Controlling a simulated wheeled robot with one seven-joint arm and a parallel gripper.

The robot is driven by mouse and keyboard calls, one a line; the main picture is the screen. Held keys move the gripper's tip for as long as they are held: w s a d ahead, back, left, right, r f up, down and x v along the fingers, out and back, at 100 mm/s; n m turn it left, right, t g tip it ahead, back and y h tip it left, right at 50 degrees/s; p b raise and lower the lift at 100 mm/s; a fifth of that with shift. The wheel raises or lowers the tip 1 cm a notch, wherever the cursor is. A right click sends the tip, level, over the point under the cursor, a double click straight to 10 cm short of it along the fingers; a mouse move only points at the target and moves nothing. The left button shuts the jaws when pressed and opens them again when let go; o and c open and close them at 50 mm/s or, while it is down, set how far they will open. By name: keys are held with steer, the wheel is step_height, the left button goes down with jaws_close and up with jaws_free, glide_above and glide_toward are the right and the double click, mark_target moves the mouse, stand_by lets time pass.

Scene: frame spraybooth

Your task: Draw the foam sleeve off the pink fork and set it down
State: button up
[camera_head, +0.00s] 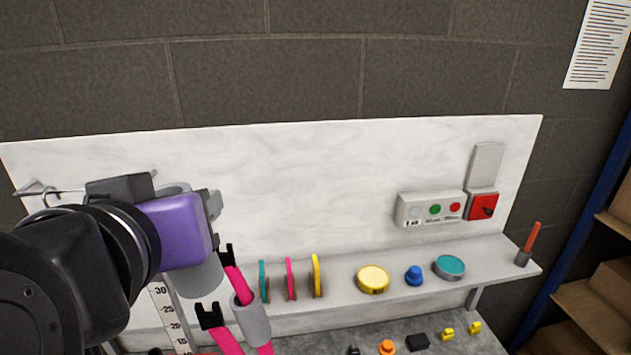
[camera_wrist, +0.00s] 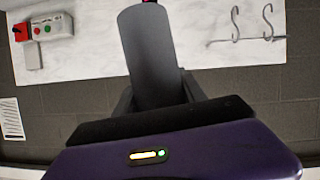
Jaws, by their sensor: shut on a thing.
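My gripper (camera_head: 196,222), with a purple body, is at the left in front of the white panel. It is shut on a grey foam sleeve (camera_head: 203,279); the body hides the sleeve's middle in the head view. The wrist view shows the sleeve (camera_wrist: 150,55) between the jaws, with a bit of black and pink at its far end. The pink fork (camera_head: 228,343) is below, at the picture's bottom edge. Its near leg is bare up to a black end; its other leg carries another grey sleeve (camera_head: 251,321). Whether the held sleeve touches the fork is unclear.
A shelf (camera_head: 340,286) holds upright coloured discs, a yellow tin (camera_head: 373,279), a blue knob (camera_head: 414,275) and a teal tin (camera_head: 450,267). A ruler (camera_head: 165,315) stands left of the fork. Hooks (camera_head: 45,192) project at far left. Small parts lie on the bench below.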

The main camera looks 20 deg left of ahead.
steer(key=shift+s, duration=0.15)
steer(key=s+d, duration=0.4)
steer(key=s, duration=0.2)
steer(key=shift+s, duration=0.3)
stand_by(0.9)
steer(key=shift+w+d, duration=0.1)
